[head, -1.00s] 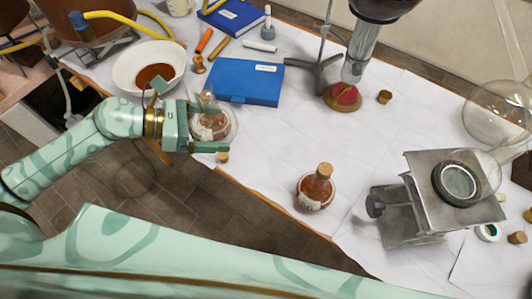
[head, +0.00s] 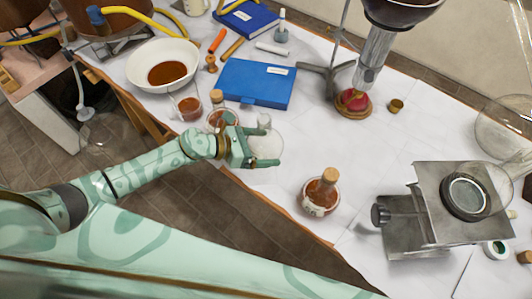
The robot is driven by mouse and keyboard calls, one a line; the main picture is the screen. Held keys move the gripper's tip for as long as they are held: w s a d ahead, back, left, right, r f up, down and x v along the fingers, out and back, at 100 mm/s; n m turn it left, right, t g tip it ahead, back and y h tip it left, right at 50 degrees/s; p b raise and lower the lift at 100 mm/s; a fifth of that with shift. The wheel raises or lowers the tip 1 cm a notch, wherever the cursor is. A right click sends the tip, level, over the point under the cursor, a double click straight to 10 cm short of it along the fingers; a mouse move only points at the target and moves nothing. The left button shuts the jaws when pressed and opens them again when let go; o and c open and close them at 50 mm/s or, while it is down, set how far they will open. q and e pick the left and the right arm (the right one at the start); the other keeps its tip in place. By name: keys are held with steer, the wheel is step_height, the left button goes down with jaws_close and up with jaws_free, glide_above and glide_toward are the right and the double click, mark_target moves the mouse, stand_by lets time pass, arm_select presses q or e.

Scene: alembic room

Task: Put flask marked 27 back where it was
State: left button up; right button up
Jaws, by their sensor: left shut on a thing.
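My left gripper (head: 256,146) is shut on a round clear flask (head: 267,148) with a pale neck, near the table's front edge. The number on the held flask cannot be read, and I cannot tell whether its base touches the table. A corked flask of red-brown stuff (head: 320,195) with a pale label stands upright to the right, apart from the gripper. Another corked flask (head: 217,114) with brown contents stands just behind the gripper, partly hidden by it. My right gripper is not in view.
A beaker (head: 189,108), a white bowl (head: 137,75) and a blue box (head: 272,88) stand behind the gripper. A metal stand (head: 328,72) and a lab jack (head: 425,215) are to the right.

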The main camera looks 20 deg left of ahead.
arm_select(q)
steer(key=f, duration=0.1)
steer(key=f+b, duration=0.1)
steer(key=f, duration=0.1)
steer(key=shift+w+d+f+b, duration=0.2)
steer(key=shift+d+f+b, duration=0.15)
steer(key=shift+f, duration=0.05)
steer(key=shift+f, duration=0.2)
steer(key=o, duration=1.1)
steer(key=shift+c, duration=0.2)
steer(key=shift+r, duration=0.3)
steer(key=shift+s+a+r, duration=0.1)
steer(key=shift+s+a, duration=0.1)
steer(key=shift+a, duration=0.2)
steer(key=p+v, duration=0.1)
steer(key=v, duration=1)
